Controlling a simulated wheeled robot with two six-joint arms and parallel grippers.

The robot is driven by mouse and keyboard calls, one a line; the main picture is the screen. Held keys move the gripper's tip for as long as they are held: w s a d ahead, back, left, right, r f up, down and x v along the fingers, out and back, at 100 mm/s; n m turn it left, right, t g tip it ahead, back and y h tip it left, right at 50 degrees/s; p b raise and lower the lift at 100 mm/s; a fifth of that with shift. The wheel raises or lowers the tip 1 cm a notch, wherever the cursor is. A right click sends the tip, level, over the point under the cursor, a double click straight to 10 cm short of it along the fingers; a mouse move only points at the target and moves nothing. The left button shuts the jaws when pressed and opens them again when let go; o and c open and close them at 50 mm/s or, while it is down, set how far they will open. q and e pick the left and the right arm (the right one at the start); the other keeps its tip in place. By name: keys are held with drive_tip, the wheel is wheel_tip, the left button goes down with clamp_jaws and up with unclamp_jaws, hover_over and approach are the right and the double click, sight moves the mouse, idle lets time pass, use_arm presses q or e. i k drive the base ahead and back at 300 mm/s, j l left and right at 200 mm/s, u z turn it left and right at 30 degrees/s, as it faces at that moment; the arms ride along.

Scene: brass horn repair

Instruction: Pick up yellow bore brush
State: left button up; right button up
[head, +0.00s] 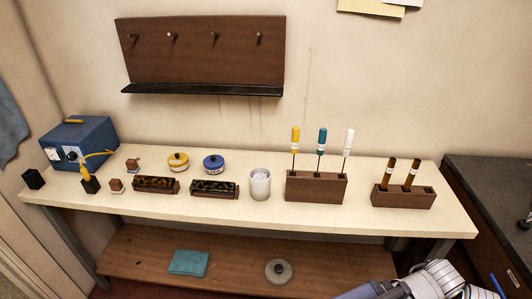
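A yellow-handled tool (295,140), which looks like the yellow bore brush, stands upright in the leftmost slot of a dark wooden block (316,188). Its thin shaft goes down into the block, and its lower end is hidden. A teal-handled tool (322,138) and a white-handled one (348,141) stand to its right in the same block. Part of my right arm shows at the bottom right, below the bench and well away from the block. Neither gripper can be seen.
The block stands on a cream bench (330,222). A frosted cup (260,184) is close on its left. A smaller block (402,198) with two brown tools is to its right. A blue box (78,145) stands far left. A peg board (200,50) hangs behind.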

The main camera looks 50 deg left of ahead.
sight(295, 131)
drive_tip(key=k+u, duration=0.1)
drive_tip(key=u, duration=1.4)
